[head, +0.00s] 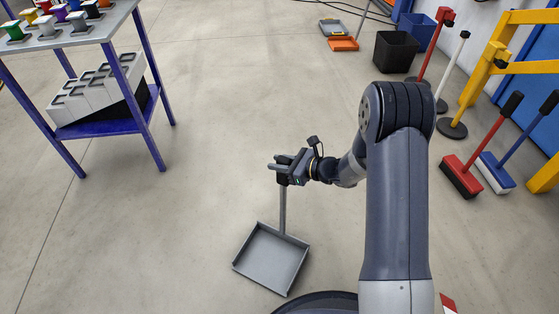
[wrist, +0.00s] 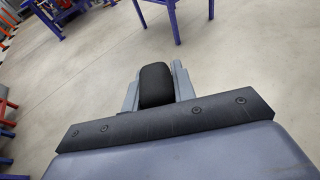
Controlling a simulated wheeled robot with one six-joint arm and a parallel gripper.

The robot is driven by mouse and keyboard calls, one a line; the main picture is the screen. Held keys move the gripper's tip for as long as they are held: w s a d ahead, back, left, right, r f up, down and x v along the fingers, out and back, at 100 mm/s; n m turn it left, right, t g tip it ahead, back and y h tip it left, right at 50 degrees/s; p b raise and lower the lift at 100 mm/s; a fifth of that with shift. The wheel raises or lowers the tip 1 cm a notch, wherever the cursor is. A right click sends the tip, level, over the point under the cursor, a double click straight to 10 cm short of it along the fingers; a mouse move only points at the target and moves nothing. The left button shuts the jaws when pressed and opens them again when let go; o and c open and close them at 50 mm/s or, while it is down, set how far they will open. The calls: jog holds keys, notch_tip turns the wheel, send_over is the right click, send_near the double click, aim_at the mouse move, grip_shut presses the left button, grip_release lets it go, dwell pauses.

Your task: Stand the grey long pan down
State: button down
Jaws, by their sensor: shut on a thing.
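The grey long pan (head: 271,257) is a square grey dustpan with a long upright handle, in the lower middle of the head view. My gripper (head: 283,165) is shut on the top of its handle. In the wrist view, the black handle grip (wrist: 156,84) sits between the two grey fingers of my gripper (wrist: 156,80). The pan's tray hangs below the gripper, open side toward the lower left. I cannot tell whether the tray touches the floor.
A blue-legged table (head: 150,108) with small coloured items stands at the left. A red broom (head: 462,175), a blue broom (head: 495,172), a black bin (head: 396,52) and a yellow frame (head: 492,60) stand at the right. Grey and orange trays (head: 343,44) lie far back. The floor around the pan is clear.

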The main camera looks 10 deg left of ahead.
aim_at(279, 157)
dwell(0.4)
jog(key=c, duration=1.1)
grip_release()
jog(key=shift+f, duration=0.1)
jog(key=p+v, duration=0.2)
jog(key=v, duration=0.9)
jog(key=shift+p, duration=0.4)
jog(key=shift+a, duration=0.15)
jog(key=b+x, duration=0.2)
jog(key=x, duration=0.7)
jog(key=shift+w+a+f+b, duration=0.1)
jog(key=shift+a+f+b, duration=0.15)
jog(key=shift+a+b, duration=0.1)
jog(key=shift+w+a+r, duration=0.25)
jog(key=shift+a+r, duration=0.05)
jog(key=shift+a, duration=0.25)
notch_tip(279, 157, up, 4)
jog(key=p, duration=0.3)
jog(key=shift+d, duration=0.15)
jog(key=shift+r+p, duration=0.4)
jog(key=shift+r, duration=0.4)
